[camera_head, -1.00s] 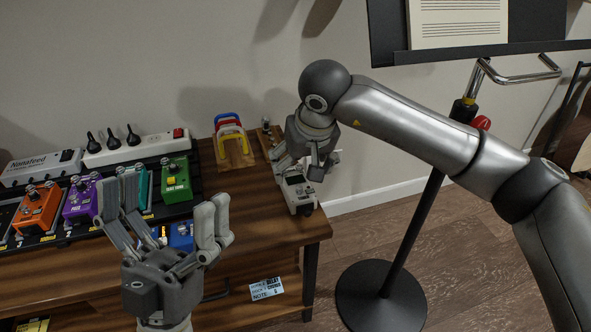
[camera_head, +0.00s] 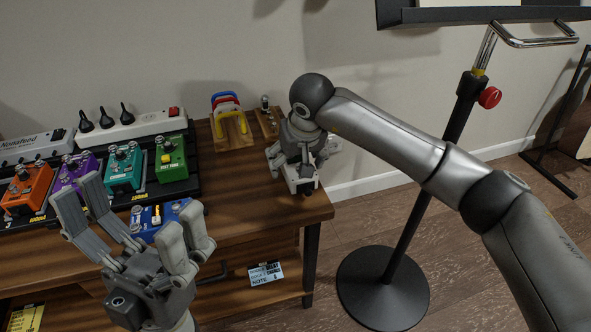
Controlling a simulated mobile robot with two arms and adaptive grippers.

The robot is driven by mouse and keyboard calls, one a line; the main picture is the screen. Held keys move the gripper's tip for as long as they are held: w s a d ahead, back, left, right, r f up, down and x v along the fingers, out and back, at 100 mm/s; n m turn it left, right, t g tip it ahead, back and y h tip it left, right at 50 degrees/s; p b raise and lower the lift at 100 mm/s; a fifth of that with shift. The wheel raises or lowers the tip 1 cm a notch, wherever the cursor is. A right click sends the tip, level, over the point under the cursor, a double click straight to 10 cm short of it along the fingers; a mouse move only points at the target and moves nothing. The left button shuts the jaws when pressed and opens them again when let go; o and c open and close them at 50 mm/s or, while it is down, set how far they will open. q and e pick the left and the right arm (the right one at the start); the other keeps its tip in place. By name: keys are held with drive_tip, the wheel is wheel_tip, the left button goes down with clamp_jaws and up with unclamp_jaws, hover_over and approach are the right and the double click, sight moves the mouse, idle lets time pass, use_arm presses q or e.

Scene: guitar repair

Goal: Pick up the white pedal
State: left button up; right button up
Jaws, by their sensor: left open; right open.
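The white pedal (camera_head: 301,184) stands near the right end of the wooden table, partly hidden by my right gripper. My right gripper (camera_head: 296,170) points down over it with its fingers open around or just above the pedal's upper part; I cannot tell whether they touch it. My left gripper (camera_head: 140,215) is open and empty, fingers up, in front of the pedalboard near the table's front edge.
A pedalboard with orange (camera_head: 27,188), purple (camera_head: 76,174), teal (camera_head: 123,167) and green (camera_head: 172,157) pedals is at left. A blue pedal (camera_head: 155,219) sits in front. A clamp holder (camera_head: 230,125) stands behind. A music stand (camera_head: 440,180) rises right of the table.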

drive_tip(key=shift+f, duration=0.1)
drive_tip(key=shift+w, duration=0.1)
drive_tip(key=c, duration=1.3)
